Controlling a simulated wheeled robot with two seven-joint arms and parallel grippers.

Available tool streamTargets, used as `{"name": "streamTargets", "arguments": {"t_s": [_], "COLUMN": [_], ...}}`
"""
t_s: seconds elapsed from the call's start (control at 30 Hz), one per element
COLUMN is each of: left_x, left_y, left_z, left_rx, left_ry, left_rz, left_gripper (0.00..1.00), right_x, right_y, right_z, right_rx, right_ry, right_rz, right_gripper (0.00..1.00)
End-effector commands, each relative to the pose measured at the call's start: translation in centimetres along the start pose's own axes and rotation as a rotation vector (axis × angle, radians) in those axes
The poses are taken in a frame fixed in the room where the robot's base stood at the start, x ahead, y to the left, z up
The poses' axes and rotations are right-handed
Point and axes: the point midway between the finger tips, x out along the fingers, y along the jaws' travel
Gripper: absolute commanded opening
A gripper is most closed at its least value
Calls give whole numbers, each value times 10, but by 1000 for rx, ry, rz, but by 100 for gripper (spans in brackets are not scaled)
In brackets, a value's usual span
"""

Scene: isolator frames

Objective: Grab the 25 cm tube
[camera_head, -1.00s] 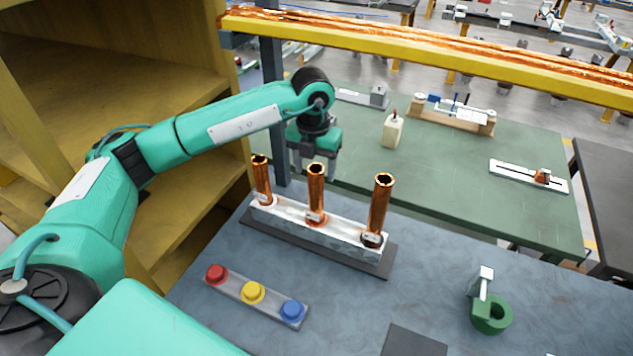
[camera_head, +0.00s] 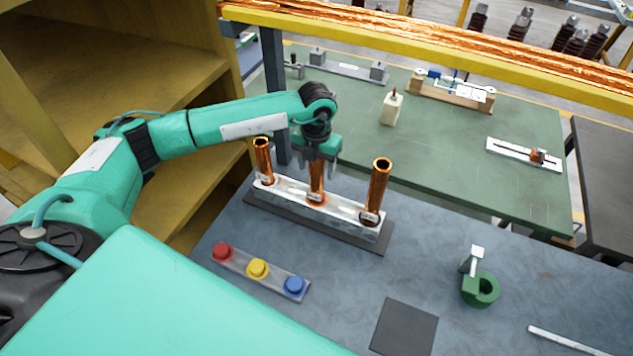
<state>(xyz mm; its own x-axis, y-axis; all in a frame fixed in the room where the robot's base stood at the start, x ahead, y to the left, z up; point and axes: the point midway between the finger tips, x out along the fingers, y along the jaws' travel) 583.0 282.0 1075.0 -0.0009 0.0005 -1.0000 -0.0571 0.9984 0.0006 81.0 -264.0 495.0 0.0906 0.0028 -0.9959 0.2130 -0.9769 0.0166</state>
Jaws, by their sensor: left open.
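Three copper tubes stand upright in a pale metal holder (camera_head: 345,219) on the grey-blue table: a left tube (camera_head: 264,163), a middle tube (camera_head: 317,186) and a right tube (camera_head: 377,190). Each has a small label near its base, too small to read. The right tube looks the tallest. My left gripper (camera_head: 317,167) is open, pointing down at the middle tube. It hides that tube's top, and the tube appears between its fingers; I cannot tell whether they touch it. My right gripper is out of view.
A strip with red (camera_head: 222,251), yellow and blue buttons lies in front of the holder. A green ring-shaped part (camera_head: 480,289) and a dark square plate (camera_head: 404,327) lie to the right. A yellow beam (camera_head: 430,55) crosses behind; a wooden shelf (camera_head: 120,90) stands left.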

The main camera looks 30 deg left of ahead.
Motion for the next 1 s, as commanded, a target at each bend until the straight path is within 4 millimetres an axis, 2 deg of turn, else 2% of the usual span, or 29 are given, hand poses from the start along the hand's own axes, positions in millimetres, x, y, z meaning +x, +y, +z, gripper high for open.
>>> {"name": "streamTargets", "arguments": {"t_s": [0.23,0.53,1.0], "left_x": [2,2,-2], "left_y": [0,0,0], "left_z": [0,0,2], "left_rx": [0,0,-1], "left_ry": [0,-1,-5], "left_rz": [0,0,-2], "left_gripper": [60,1,0], "right_x": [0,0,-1], "right_y": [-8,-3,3], "right_z": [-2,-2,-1], "right_rx": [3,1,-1], "right_ry": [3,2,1], "right_rz": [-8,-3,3], "right_gripper": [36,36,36]}}
